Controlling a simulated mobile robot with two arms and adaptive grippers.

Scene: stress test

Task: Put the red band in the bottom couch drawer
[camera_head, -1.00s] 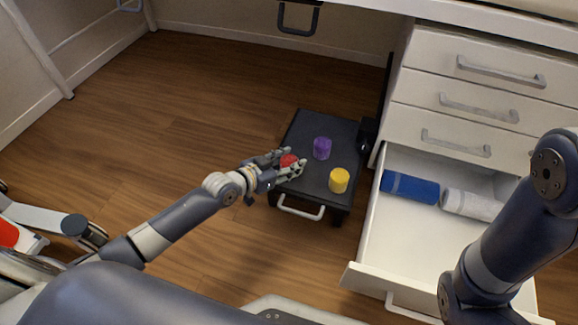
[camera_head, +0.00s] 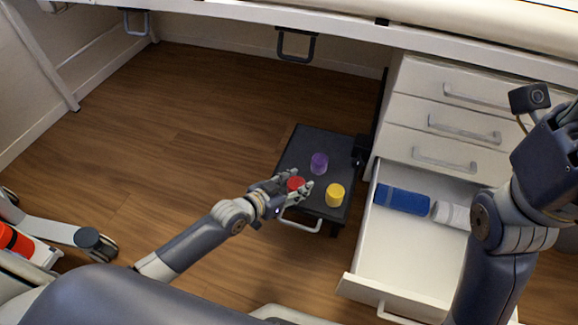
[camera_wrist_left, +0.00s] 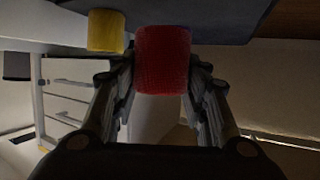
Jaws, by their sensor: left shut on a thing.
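The red band (camera_head: 296,184) is a small red roll at the left edge of the black step stool (camera_head: 300,145). My left gripper (camera_head: 298,190) is shut around it; in the left wrist view the red band (camera_wrist_left: 163,60) sits between both fingers (camera_wrist_left: 163,85). I cannot tell whether it still touches the stool. The bottom couch drawer (camera_head: 385,255) is pulled open, with a blue roll (camera_head: 402,199) and a white roll (camera_head: 451,214) at its back. My right arm is raised at the right; its gripper (camera_head: 565,125) is partly cut off by the picture edge.
A purple roll (camera_head: 319,163) and a yellow roll (camera_head: 335,195) stand on the stool near my left gripper. The yellow roll also shows in the left wrist view (camera_wrist_left: 106,31). The drawer's front and middle floor are clear. Closed drawers (camera_head: 450,120) sit above it.

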